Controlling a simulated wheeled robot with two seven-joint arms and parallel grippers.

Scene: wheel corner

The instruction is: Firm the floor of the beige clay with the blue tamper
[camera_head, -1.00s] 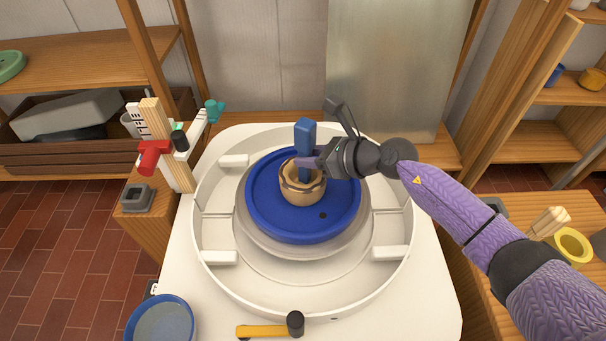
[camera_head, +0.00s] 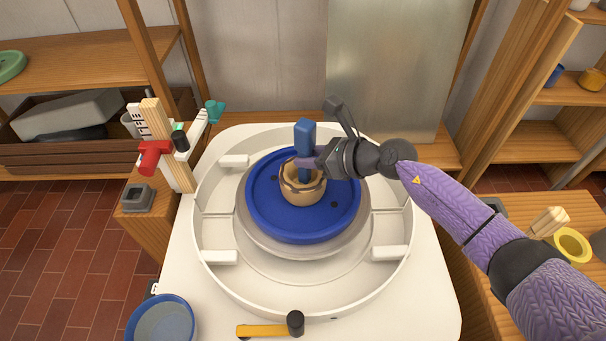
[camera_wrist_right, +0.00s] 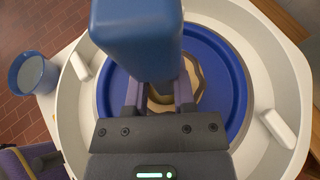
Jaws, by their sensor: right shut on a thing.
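The beige clay (camera_head: 303,192) is a short hollow pot with a dark band, standing on the blue wheel disc (camera_head: 262,215). The blue tamper (camera_head: 305,134) stands upright with its lower end inside the clay's opening. Whether it touches the clay floor is hidden. My right gripper (camera_head: 310,164) is shut on the tamper just above the clay rim. In the right wrist view the tamper (camera_wrist_right: 137,38) fills the upper middle between the fingers (camera_wrist_right: 158,95), and the clay (camera_wrist_right: 190,85) shows partly behind it. My left gripper is not in view.
A white splash pan (camera_head: 205,225) surrounds the disc. A blue water bowl (camera_head: 160,322) and a yellow-handled tool (camera_head: 262,331) lie at the front. A wooden post with a red clamp (camera_head: 154,155) stands at left. A yellow ring-shaped piece (camera_head: 572,244) sits at right.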

